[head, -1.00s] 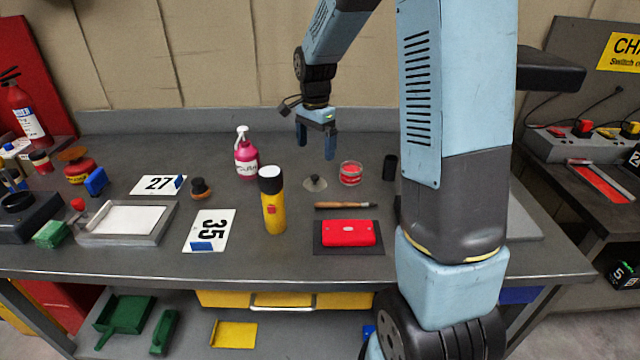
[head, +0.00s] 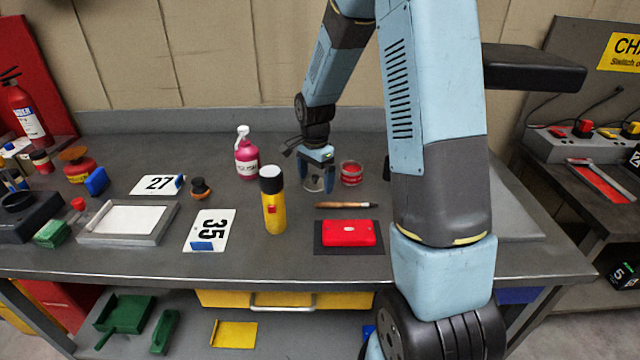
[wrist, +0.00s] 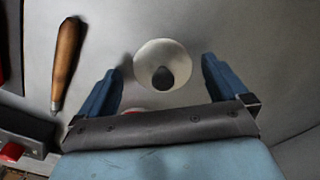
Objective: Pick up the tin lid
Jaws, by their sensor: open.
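The tin lid (head: 313,184) is a round, pale grey disc with a dark knob, lying on the grey bench. In the head view my gripper's fingers partly hide it. My gripper (head: 317,183) is open and low over the lid. In the wrist view the two blue fingers (wrist: 161,68) stand on either side of the lid, with a gap on both sides. Nothing is held between them.
A red tin (head: 351,173) stands close to the right of the gripper. A wooden-handled tool (head: 342,205) and a red case (head: 348,233) lie nearer the front. A yellow torch (head: 273,210) and a pink spray bottle (head: 246,160) stand to the left.

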